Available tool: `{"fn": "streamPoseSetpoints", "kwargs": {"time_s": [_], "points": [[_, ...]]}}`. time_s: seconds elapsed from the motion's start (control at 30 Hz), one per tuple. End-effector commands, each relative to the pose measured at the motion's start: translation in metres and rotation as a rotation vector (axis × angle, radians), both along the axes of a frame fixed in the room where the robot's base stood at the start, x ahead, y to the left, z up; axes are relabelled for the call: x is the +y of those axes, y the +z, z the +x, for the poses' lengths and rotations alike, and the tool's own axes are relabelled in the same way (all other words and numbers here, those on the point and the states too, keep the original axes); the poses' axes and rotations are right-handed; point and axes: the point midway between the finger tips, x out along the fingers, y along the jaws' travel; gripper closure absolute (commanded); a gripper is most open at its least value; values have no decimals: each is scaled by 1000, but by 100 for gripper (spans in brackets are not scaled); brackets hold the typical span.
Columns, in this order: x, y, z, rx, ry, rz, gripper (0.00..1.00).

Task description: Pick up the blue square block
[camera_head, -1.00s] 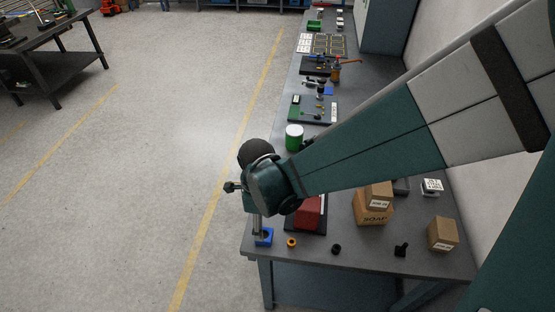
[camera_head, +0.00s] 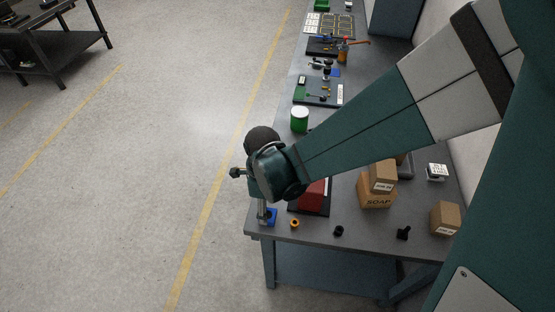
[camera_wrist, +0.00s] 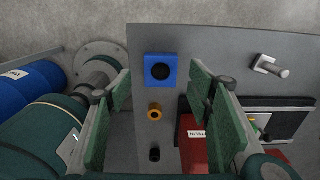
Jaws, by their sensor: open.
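The blue square block (camera_head: 271,219) has a dark round hole in its top and sits on the grey table (camera_head: 350,262) near its front left corner. In the wrist view the blue block (camera_wrist: 161,71) lies flat near the table's edge, ahead of and between the green fingers. My gripper (camera_wrist: 160,100) is open with nothing between its fingers. In the head view my gripper (camera_head: 263,213) points down at the block, and its fingers partly hide it. Whether the fingertips are level with the block is hard to tell.
An orange ring (camera_wrist: 155,112) and a black ring (camera_wrist: 154,154) lie beside the block. A red box (camera_head: 313,195) stands close behind. Cardboard boxes (camera_head: 377,192) and a black piece (camera_head: 403,233) are further right. The table's left edge is close to the block.

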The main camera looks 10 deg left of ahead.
Motion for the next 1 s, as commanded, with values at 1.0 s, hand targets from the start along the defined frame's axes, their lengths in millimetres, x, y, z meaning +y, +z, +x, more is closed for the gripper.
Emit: {"fn": "streamPoseSetpoints", "kwargs": {"time_s": [1.0], "points": [[-3,-52,1,0,0,0,49]]}}
